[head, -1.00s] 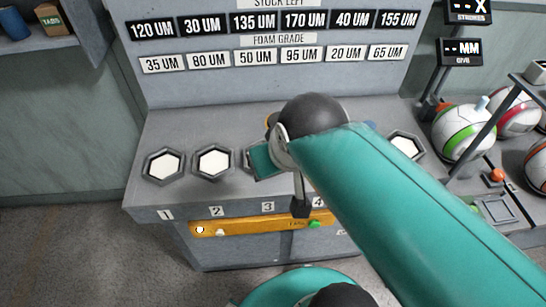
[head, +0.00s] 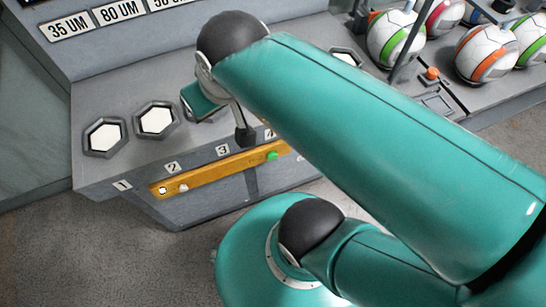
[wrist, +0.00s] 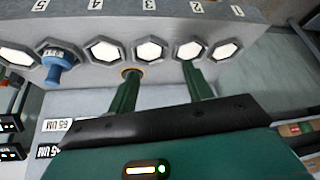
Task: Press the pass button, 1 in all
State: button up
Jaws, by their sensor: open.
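A green button (head: 272,155) sits at the right end of a yellow bar (head: 222,171) on the front of the grey bench; in the earlier head view the word beside it seems to read PASS. A white button (head: 183,187) and a small dark-rimmed white one (head: 162,190) sit at the bar's left end. My gripper is over the bench around position 3, mostly hidden behind my arm in the head view. In the wrist view my gripper (wrist: 160,68) is open, with two green fingers apart and nothing between them. The yellow bar is not visible in the wrist view.
The bench top has white hexagonal pads (head: 156,120) in a row. A blue knob-like object (wrist: 58,66) stands on the pad by number 5. Balls (head: 486,55) and an orange button (head: 432,73) are on the right bench. Floor is clear at the front left.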

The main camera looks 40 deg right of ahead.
grip_shut()
dwell(1.7)
